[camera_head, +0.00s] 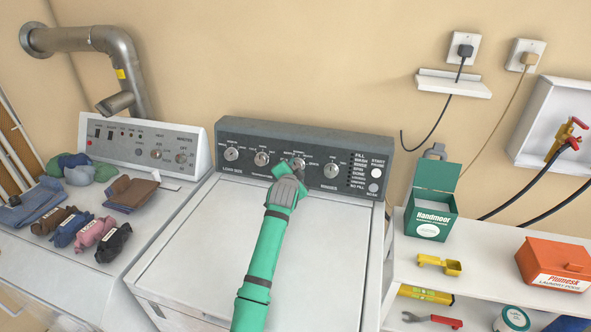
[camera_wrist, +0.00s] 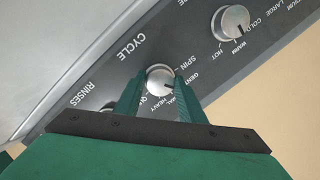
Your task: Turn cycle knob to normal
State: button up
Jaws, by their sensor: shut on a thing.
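The cycle knob (camera_head: 298,163) is a round silver dial on the dark control panel (camera_head: 262,130) of the middle washer. My gripper (camera_head: 289,176) reaches it from the front and partly hides it. In the wrist view the cycle knob (camera_wrist: 158,75) sits between the two green fingers of my gripper (camera_wrist: 160,91), which are shut on it. The word CYCLE is beside it, with SPIN, GENTLE, HEAVY and a partly hidden label ending in MAL around it. A short dark mark on the knob's edge lies toward MAL; its exact setting is unclear.
Other silver knobs flank it, including the temperature knob (camera_wrist: 232,22) and the rinses knob (camera_head: 331,170). The washer lid (camera_head: 190,240) is shut and bare. A dryer panel (camera_head: 150,144) with clothes before it stands left. A green Handmoor box (camera_head: 431,222) stands on the right shelf.

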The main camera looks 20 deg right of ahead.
jog(key=m, duration=0.5)
jog(key=shift+m+t, duration=0.3)
jog(key=shift+m, duration=0.1)
dwell(0.4)
jog(key=o, duration=1)
jog(key=shift+o, duration=0.2)
jog(key=v, duration=1.1)
jog(key=shift+f, duration=0.2)
